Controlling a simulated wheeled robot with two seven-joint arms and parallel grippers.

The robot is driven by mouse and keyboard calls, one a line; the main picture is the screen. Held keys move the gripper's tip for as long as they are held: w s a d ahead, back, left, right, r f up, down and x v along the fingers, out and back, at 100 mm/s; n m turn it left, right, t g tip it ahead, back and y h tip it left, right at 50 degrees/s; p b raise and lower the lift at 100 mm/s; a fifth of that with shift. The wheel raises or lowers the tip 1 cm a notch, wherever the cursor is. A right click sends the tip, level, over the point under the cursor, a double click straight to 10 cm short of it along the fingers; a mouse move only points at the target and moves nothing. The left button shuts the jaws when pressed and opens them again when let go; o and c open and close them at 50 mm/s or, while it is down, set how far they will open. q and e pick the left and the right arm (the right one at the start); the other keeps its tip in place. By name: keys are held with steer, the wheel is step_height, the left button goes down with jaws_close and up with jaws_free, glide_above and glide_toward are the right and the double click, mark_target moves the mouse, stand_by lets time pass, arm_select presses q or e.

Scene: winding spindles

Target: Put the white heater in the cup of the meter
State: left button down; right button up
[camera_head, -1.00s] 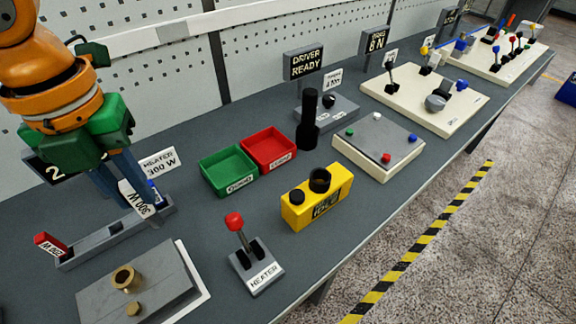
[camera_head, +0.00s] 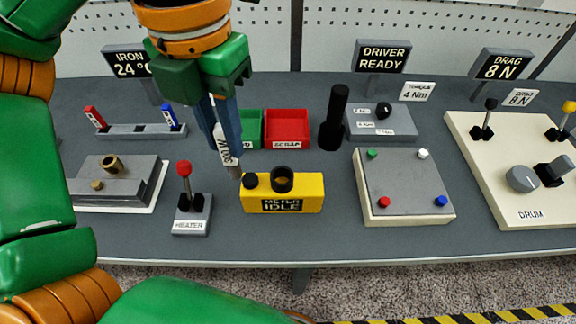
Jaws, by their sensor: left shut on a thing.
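The white heater (camera_head: 228,152), a slim stick marked 300 W, hangs tilted in my left gripper (camera_head: 221,133). The gripper's blue fingers are shut on its upper part, and its lower end points down. The yellow meter (camera_head: 312,201) stands in front on the bench, its display reading METER IDLE. Its black cup (camera_head: 283,180) is the wider round opening on top; a smaller black knob (camera_head: 250,180) sits left of it. The heater's lower end is just up and left of the knob in the picture, left of the cup; its height is hard to tell. My right gripper is not seen.
The rack (camera_head: 143,131) behind left holds a red heater (camera_head: 95,117) and a blue one (camera_head: 170,116). Green (camera_head: 249,127) and red (camera_head: 287,128) trays stand behind the meter. A red-knobbed lever (camera_head: 185,182) stands left; a black post (camera_head: 335,117) stands behind right.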

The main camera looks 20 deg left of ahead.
arm_select(q)
steer(key=w+d+f, duration=0.1)
steer(key=w+f, duration=0.1)
steer(key=f, duration=0.1)
steer(key=w+d+f+p, duration=0.1)
steer(key=w+d+f, duration=0.1)
steer(key=f, duration=0.1)
steer(key=w+d+f+p, duration=0.1)
steer(key=w+d+f, duration=0.1)
steer(key=f, duration=0.1)
steer(key=shift+w+f, duration=0.15)
steer(key=shift+f, duration=0.2)
steer(key=shift+w+f, duration=0.1)
steer(key=shift+f, duration=0.3)
steer(key=c, duration=0.8)
jaws_free()
steer(key=shift+o, duration=0.2)
